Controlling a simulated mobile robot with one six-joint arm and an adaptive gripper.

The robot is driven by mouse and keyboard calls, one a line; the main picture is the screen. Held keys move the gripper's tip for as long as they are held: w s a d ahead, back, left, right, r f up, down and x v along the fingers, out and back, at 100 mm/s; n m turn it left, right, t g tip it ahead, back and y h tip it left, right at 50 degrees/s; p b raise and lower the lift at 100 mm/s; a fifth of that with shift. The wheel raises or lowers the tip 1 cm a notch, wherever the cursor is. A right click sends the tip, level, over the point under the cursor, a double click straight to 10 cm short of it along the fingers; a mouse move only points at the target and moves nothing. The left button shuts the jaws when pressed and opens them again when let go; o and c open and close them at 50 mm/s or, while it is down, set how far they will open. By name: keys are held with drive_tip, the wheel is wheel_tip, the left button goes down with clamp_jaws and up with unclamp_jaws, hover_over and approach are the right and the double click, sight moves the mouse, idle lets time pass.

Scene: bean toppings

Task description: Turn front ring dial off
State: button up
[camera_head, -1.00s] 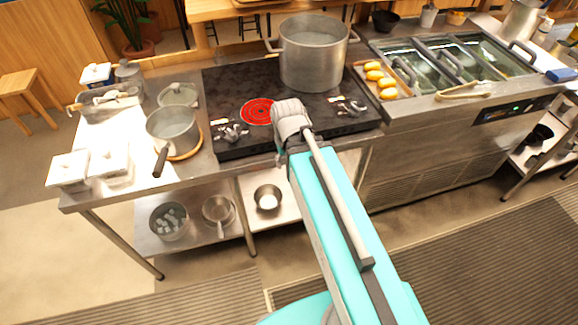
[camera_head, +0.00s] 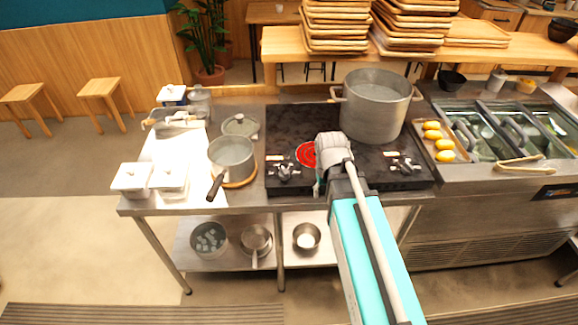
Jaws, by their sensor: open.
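The black cooktop (camera_head: 292,122) sits on the steel counter. A ring near its front left glows red (camera_head: 307,154). Two dial groups are at its front edge: the left dials (camera_head: 287,172) and the right dials (camera_head: 403,164). I cannot read the dials' settings at this size. My gripper (camera_head: 326,180) is over the front of the cooktop, between the two dial groups and just right of the left one. It partly covers the glowing ring's right side. Its fingers are open but largely hidden by the gripper's own body; nothing held shows.
A large pot (camera_head: 376,108) stands at the cooktop's back right. A saucepan (camera_head: 232,158) is left of the cooktop, its handle toward the front. White lidded containers (camera_head: 133,178) are at the left front. Lemons (camera_head: 444,144) and tongs (camera_head: 520,162) lie to the right.

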sight(284, 170)
drive_tip(key=w+a+r+n+p, duration=0.3)
drive_tip(key=w+a+r+p, duration=0.7)
drive_tip(key=w+a+r, duration=0.1)
drive_tip(key=shift+w+a+r, duration=0.35)
drive_tip(key=shift+w+a, duration=0.1)
drive_tip(key=shift+w, duration=0.35)
drive_tip(key=shift+f, duration=0.2)
wheel_tip(284, 170, down, 13)
drive_tip(key=b, duration=1.3)
drive_tip(key=shift+f, duration=0.2)
drive_tip(key=shift+c, duration=0.2)
clamp_jaws()
